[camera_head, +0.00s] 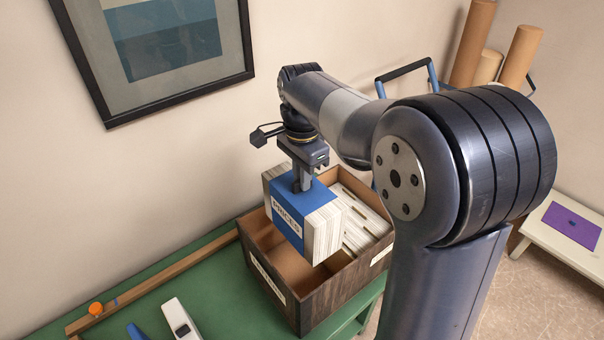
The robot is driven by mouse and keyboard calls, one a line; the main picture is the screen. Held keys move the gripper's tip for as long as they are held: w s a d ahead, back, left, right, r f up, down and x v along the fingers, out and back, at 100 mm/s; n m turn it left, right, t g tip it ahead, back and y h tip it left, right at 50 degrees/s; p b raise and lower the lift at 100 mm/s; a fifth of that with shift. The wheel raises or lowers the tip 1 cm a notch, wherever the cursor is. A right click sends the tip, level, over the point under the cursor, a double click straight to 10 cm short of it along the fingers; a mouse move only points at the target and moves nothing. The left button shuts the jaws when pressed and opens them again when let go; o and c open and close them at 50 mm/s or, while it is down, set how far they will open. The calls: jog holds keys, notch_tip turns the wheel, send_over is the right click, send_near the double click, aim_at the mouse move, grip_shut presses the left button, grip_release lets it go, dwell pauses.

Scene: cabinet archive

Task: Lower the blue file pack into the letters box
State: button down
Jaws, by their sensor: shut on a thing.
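The blue file pack (288,224) is a thick stack of pale sheets with a blue band and a white label that seems to read "PRICES". My gripper (302,184) is shut on its top and holds it upright over a brown wooden box (316,309). The pack's lower part overlaps the box's open left part in the picture; I cannot tell how far it is below the rim. The box has a pale label on its front-left wall, too slanted to read. More pale files (362,215) stand in the box's right part.
The box stands on a green table (205,262). A wooden strip (165,290) with an orange knob lies along the table's back. A white object (180,320) and a blue one lie at the front left. Cardboard tubes (472,45) stand at the back right.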

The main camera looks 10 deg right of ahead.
aim_at(302, 194)
notch_tip(302, 194, down, 23)
jog(key=b, duration=1.4)
jog(key=shift+f, duration=0.15)
jog(key=c, duration=1.4)
grip_release()
jog(key=shift+c, duration=0.5)
jog(key=shift+r+p, duration=3.05)
jog(key=shift+r, duration=0.6)
notch_tip(302, 194, up, 11)
jog(key=shift+f, duration=0.15)
